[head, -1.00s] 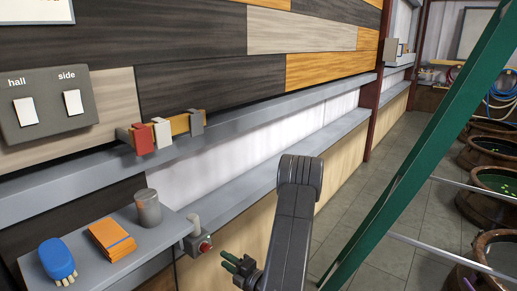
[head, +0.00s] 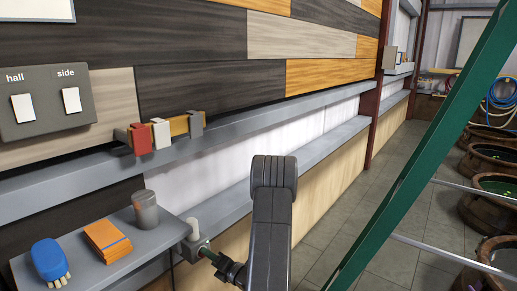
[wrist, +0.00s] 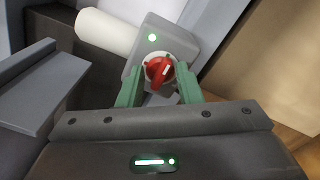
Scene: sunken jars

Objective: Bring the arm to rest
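My gripper (head: 207,252) has its green fingertips at the small grey box on the end of the grey shelf. In the wrist view, the fingers of my gripper (wrist: 159,86) are spread to either side of a red rotary knob (wrist: 159,71), with a small gap showing on each side. The knob sits on the grey box (wrist: 185,45), which has a lit green lamp (wrist: 152,38). In the head view the knob is hidden behind my fingers.
The shelf (head: 165,240) holds a blue brush (head: 48,258), orange pads (head: 107,240) and a grey canister (head: 146,209). A light-coloured cylinder (wrist: 105,30) stands by the knob box. A green beam (head: 425,160) slants across the right. Barrels (head: 490,205) stand on the right.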

